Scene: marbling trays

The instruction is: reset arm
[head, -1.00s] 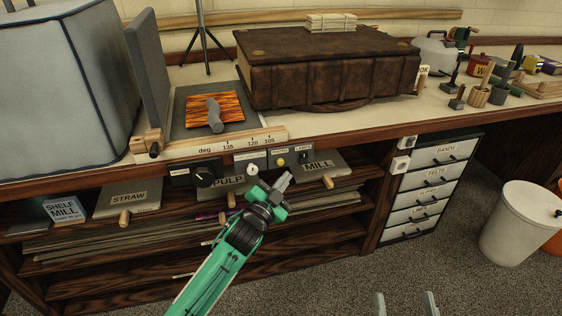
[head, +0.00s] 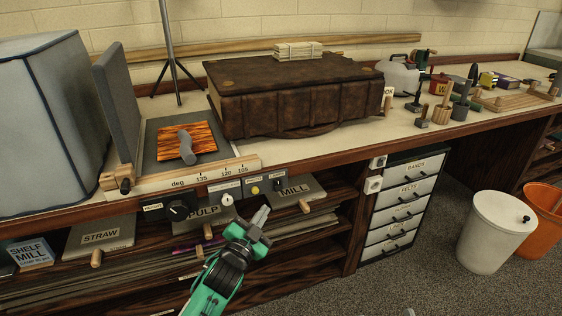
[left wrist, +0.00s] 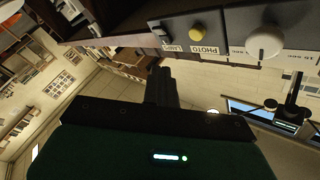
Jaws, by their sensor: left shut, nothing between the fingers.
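My left gripper (head: 261,216), on a green arm, is in front of the shelves under the bench, below the control panel (head: 232,192). Its fingers are shut together with nothing between them. In the left wrist view the dark fingers (left wrist: 160,85) point away, below the panel with its yellow button (left wrist: 198,31) and white knob (left wrist: 264,43). Only a small grey tip of what looks like my right gripper (head: 409,312) shows at the bottom edge of the head view.
The bench edge and panel overhang the shelves, where boards marked PULP (head: 208,213) and MILL (head: 300,189) stick out. A drawer unit (head: 399,209), a white bin (head: 495,232) and an orange bin (head: 543,215) stand to the right. The carpet between is clear.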

